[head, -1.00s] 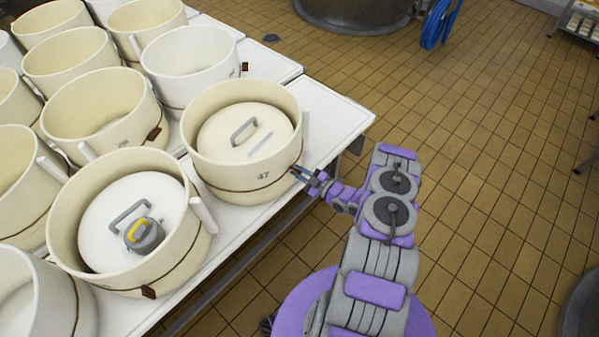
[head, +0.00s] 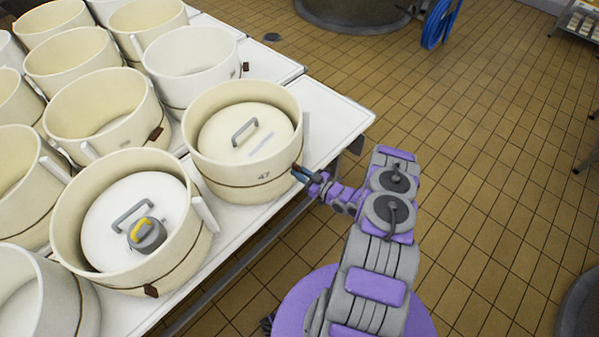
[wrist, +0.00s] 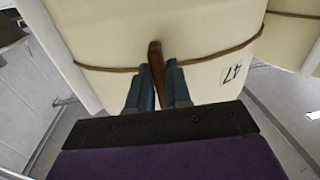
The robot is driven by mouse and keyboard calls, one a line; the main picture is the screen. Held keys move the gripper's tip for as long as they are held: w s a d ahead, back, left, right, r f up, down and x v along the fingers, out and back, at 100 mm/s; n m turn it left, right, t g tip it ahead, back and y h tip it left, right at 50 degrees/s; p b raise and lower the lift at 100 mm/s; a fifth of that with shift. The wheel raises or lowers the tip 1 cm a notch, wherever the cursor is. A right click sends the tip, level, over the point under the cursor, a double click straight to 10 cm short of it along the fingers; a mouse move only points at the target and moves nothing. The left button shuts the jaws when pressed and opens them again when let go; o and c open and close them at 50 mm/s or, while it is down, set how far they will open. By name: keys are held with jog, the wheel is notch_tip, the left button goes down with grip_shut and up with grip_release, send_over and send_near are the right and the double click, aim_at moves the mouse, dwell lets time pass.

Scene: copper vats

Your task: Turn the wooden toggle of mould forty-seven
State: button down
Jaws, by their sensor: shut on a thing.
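Mould forty-seven (head: 215,165) is a cream round mould near the front edge of the white table, with a white lid (head: 275,130) and grey handle inside. Its number and the cord around it also show in the wrist view (wrist: 205,85). The brown wooden toggle (wrist: 156,62) sits at the cord on the mould's side. My gripper (wrist: 158,85) is shut on the toggle, with one blue-grey finger on each side of it. In the head view my gripper (head: 303,174) touches the mould's right side and mostly hides the toggle.
A neighbouring mould (head: 68,225) at the front left holds a lid with a grey and yellow object (head: 146,235) on it. Several open moulds stand behind. The white table (head: 335,115) is bare to the right of mould forty-seven. The tiled floor (head: 500,190) is open on the right.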

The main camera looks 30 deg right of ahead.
jog(key=shift+m, duration=0.3)
jog(key=c, duration=1.1)
grip_release()
jog(key=shift+d, duration=0.1)
jog(key=shift+c, duration=0.2)
jog(key=p+v, duration=0.4)
jog(key=v, duration=1.3)
jog(key=shift+d, duration=0.15)
jog(key=shift+s+f, duration=0.1)
jog(key=shift+s, duration=0.05)
